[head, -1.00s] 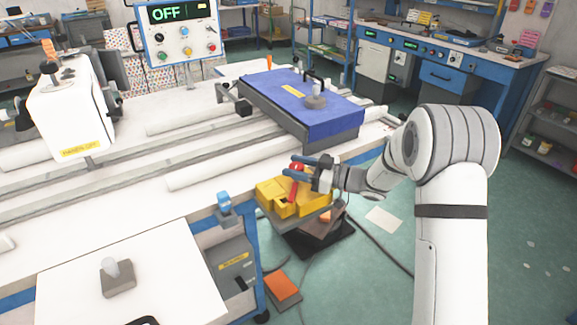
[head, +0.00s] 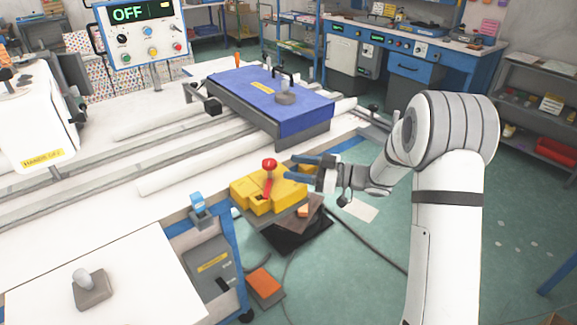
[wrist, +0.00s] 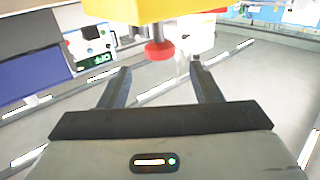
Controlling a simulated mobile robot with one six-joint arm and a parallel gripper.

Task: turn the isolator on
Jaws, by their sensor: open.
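A yellow box (head: 240,190) stands beside the bench, with a red round knob (head: 269,164) on a stem and a red lever (head: 267,188) below it. No label naming the isolator is readable. A control panel (head: 140,32) at the upper left reads OFF on its display. My gripper (head: 298,168) is open and empty, just right of the red knob, with its fingers pointing left. In the wrist view the picture is upside down; the red knob (wrist: 160,52) hangs from the yellow box (wrist: 150,10), ahead of and between my open fingertips (wrist: 160,68), apparently not touching.
The white bench (head: 110,215) runs along the left. A blue-covered block (head: 270,100) lies on it behind the gripper. A grey cabinet (head: 212,270) with a yellow label is at the bench's front.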

